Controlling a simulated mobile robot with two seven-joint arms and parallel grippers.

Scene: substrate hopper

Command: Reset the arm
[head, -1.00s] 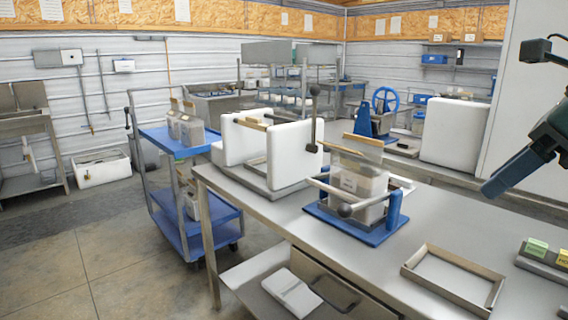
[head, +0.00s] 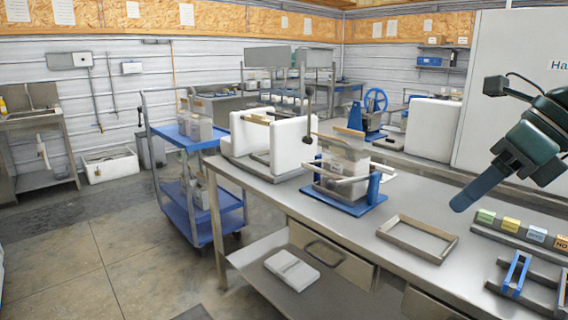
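My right gripper (head: 480,187) hangs from a dark arm at the right edge, above the steel bench (head: 262,188). Its blue fingers show as one narrow shape, so I cannot tell whether they are open or shut. I see nothing hanging from the fingertips. They appear clear of the things on the bench. My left gripper is out of view.
A clear hopper box (head: 345,162) stands in a blue-based frame on the bench. An empty shallow metal frame (head: 418,238) and a rack with coloured labels (head: 510,226) lie to its right. A blue cart (head: 228,202) stands left, with open floor (head: 130,245) before it.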

